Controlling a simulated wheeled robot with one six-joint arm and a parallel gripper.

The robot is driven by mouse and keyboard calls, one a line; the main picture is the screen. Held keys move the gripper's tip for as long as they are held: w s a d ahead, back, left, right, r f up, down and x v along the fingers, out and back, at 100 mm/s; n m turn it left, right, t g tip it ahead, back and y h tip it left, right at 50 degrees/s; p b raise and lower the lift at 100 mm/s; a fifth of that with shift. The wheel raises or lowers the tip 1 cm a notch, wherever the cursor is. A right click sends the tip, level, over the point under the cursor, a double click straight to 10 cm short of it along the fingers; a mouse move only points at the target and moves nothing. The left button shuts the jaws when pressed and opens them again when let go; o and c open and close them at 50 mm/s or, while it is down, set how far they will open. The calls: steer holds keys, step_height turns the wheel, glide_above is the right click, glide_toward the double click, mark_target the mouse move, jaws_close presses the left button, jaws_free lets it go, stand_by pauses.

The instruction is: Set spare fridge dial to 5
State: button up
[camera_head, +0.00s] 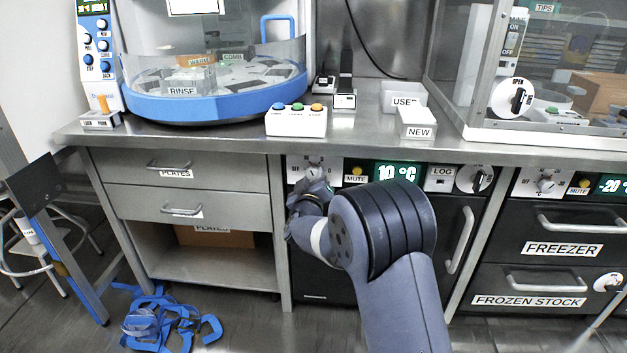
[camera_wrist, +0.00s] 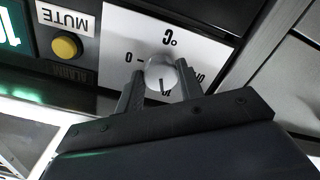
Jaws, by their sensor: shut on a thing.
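The fridge dial (camera_wrist: 160,72) is a round grey-white knob on a white panel (camera_wrist: 118,22) marked °C. The wrist view shows it roughly upside down. My gripper (camera_wrist: 160,80) has one finger on each side of the knob and is shut on it. The knob's dark line points down in that view, towards a mark that looks like 10. A 0 shows at its left; other scale marks are partly hidden by the fingers. In the head view the dial (camera_head: 314,172) shows just above my gripper (camera_head: 312,188), and the fridge display (camera_head: 397,172) reads 10 °C.
A yellow MUTE button (camera_wrist: 66,47) sits beside the dial panel. A LOG panel and another round knob (camera_head: 474,178) are to the right of the display. The freezer (camera_head: 540,222) with its own dial (camera_head: 546,186) stands farther right. Blue straps (camera_head: 160,318) lie on the floor at left.

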steer(key=m+b, duration=0.1)
steer(key=m, duration=0.4)
steer(key=shift+a+f, duration=0.1)
steer(key=shift+f, duration=0.05)
steer(key=m+b, duration=0.2)
steer(key=m, duration=0.3)
steer(key=shift+m, duration=0.4)
steer(key=o, duration=1)
steer(key=shift+s+a+p, duration=0.2)
steer(key=shift+s+p, duration=0.9)
steer(key=shift+s, duration=4.3)
